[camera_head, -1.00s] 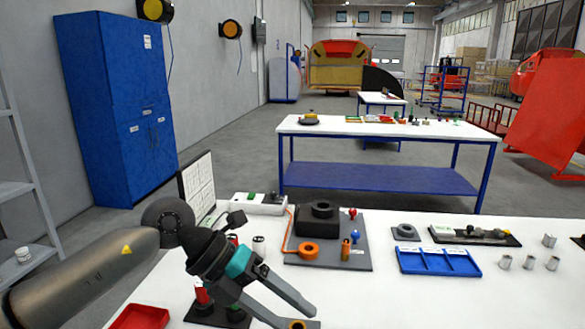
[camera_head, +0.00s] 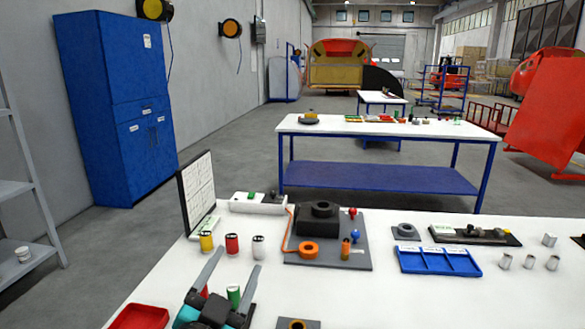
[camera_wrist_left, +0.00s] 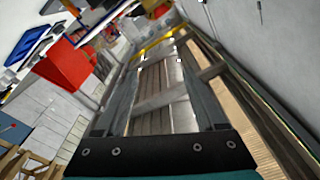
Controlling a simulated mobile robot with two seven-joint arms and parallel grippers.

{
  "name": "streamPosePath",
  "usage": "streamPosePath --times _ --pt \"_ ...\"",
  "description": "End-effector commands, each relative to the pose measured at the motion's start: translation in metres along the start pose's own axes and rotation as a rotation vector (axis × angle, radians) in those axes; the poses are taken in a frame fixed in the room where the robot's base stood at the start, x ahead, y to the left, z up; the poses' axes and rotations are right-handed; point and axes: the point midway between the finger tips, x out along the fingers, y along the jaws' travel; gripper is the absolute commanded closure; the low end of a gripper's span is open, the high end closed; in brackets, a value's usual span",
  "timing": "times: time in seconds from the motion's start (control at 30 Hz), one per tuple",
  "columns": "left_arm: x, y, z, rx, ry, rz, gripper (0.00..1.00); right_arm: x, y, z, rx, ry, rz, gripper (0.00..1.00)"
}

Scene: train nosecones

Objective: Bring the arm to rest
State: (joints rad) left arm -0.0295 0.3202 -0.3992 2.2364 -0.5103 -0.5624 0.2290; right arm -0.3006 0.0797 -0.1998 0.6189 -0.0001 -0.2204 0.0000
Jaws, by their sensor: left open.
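My left gripper (camera_head: 229,276) is at the bottom of the head view, over the near left part of the white worktable (camera_head: 400,300). Its two fingers point up and away and stand apart, with nothing between them. In the left wrist view the open fingers (camera_wrist_left: 160,100) frame only distant background. My right gripper is in neither view. A red can and a green can (camera_head: 234,295) stand close by the left gripper and are partly hidden by it.
A red tray (camera_head: 139,317) lies left of the gripper. Yellow (camera_head: 206,241), red (camera_head: 232,243) and white (camera_head: 258,246) cans stand behind it. A dark fixture plate (camera_head: 330,262) and a blue tray (camera_head: 437,261) lie to the right. The table's near right is largely clear.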

Motion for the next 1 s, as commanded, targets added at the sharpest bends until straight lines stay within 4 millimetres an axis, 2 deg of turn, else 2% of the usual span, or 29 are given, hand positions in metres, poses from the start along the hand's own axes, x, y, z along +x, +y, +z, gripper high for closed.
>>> streamPosePath --times 0.03,0.1,0.17,0.2,0.3,0.4,0.5,0.67,0.7,1.0 --pt "-0.013 0.002 0.03 -0.051 -0.126 -0.002 0.29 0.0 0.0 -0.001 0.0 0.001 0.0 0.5" --pt "-0.035 0.006 0.069 -0.11 -0.299 0.003 0.29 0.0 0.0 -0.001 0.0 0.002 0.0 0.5" --pt "-0.058 0.013 0.1 -0.158 -0.447 0.017 0.29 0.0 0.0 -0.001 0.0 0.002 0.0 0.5" --pt "-0.076 0.018 0.119 -0.187 -0.543 0.032 0.29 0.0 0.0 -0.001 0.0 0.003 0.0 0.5" --pt "-0.123 0.034 0.156 -0.249 -0.765 0.079 0.29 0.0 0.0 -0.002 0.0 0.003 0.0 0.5" --pt "-0.168 0.049 0.18 -0.297 -0.947 0.135 0.29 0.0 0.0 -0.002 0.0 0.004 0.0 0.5" --pt "-0.21 0.063 0.194 -0.335 -1.1 0.193 0.29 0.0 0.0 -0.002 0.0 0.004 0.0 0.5" --pt "-0.275 0.081 0.203 -0.387 -1.313 0.294 0.29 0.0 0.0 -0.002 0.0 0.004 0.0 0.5" --pt "-0.279 0.086 0.208 -0.389 -1.335 0.306 0.29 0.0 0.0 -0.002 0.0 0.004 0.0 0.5" --pt "-0.272 0.121 0.276 -0.381 -1.359 0.316 0.29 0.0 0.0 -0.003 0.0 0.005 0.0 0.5"
